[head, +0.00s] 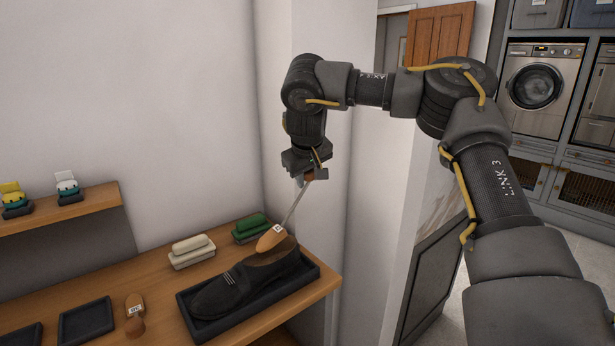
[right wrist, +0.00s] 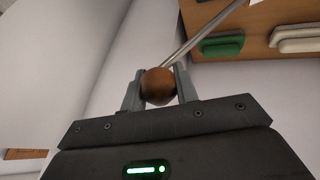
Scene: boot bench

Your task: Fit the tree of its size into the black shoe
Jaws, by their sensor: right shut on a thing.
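The black shoe (head: 225,292) lies in a black tray (head: 190,328) on the wooden bench, its toe to the left and its opening to the right. My right gripper (head: 309,172) is above the heel side of the shoe, shut on the round wooden knob of a shoe tree (head: 270,239). The knob (right wrist: 158,88) sits between the fingers in the right wrist view. The tree's metal rod slants down left to its wooden front piece, which bears a white label and overlaps the shoe's opening. I cannot tell whether it touches the shoe. My left gripper is not in view.
Another shoe tree (head: 135,318) with a label lies on the bench beside an empty black tray (head: 86,323). Cream (head: 192,251) and green (head: 250,229) brushes lie behind the shoe. A wall stands close right of the bench.

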